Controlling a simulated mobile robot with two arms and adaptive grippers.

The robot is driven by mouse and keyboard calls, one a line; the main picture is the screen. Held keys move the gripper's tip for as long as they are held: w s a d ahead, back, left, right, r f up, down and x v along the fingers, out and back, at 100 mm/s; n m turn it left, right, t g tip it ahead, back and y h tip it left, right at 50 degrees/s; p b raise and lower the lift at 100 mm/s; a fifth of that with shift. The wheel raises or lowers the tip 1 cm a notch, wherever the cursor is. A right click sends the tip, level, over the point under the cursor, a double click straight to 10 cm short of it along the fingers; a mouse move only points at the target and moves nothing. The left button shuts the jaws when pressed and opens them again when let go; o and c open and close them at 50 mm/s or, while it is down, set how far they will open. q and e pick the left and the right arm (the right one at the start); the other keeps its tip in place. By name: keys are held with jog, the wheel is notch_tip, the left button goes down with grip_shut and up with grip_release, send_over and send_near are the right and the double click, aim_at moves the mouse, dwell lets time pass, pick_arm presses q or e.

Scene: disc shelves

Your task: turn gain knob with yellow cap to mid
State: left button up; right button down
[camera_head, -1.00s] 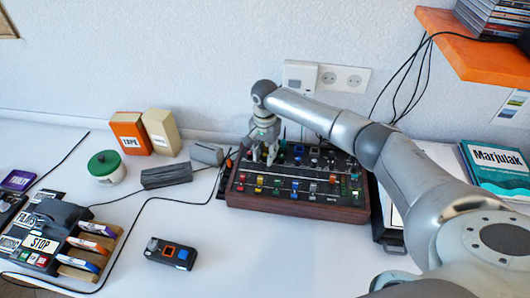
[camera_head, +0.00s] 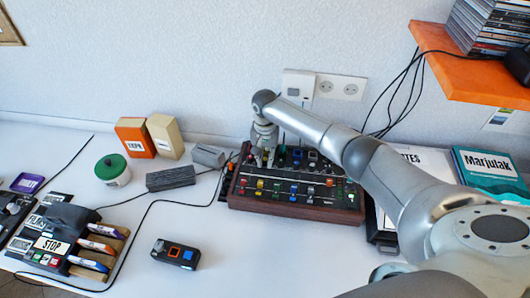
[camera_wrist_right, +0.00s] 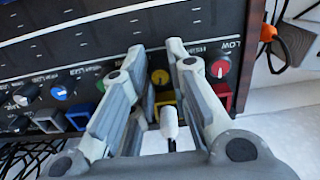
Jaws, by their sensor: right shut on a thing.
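The mixer (camera_head: 300,208) is a dark panel in a wooden case with rows of coloured knobs and caps. My right gripper (camera_wrist_right: 161,58) is at its far left part and points down at the panel; in the head view it also shows (camera_head: 264,157). In the right wrist view the knob with the yellow cap (camera_wrist_right: 160,77) sits between the two fingers, which are shut on it. The fingers hide its sides, and its pointer angle is hard to read. My left gripper is out of view.
A pale rounded part (camera_wrist_right: 168,122) stands near the yellow cap. Grey blocks (camera_head: 170,178) and a green-lidded jar (camera_head: 112,169) lie left of the mixer.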

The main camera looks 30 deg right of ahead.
aim_at(265, 159)
jog(key=shift+n+p, duration=0.4)
jog(key=shift+n, duration=0.7)
jog(key=c, duration=1.3)
grip_release()
jog(key=shift+s, duration=0.1)
jog(key=shift+c, duration=0.2)
jog(key=shift+r, duration=0.1)
notch_tip(265, 159, up, 12)
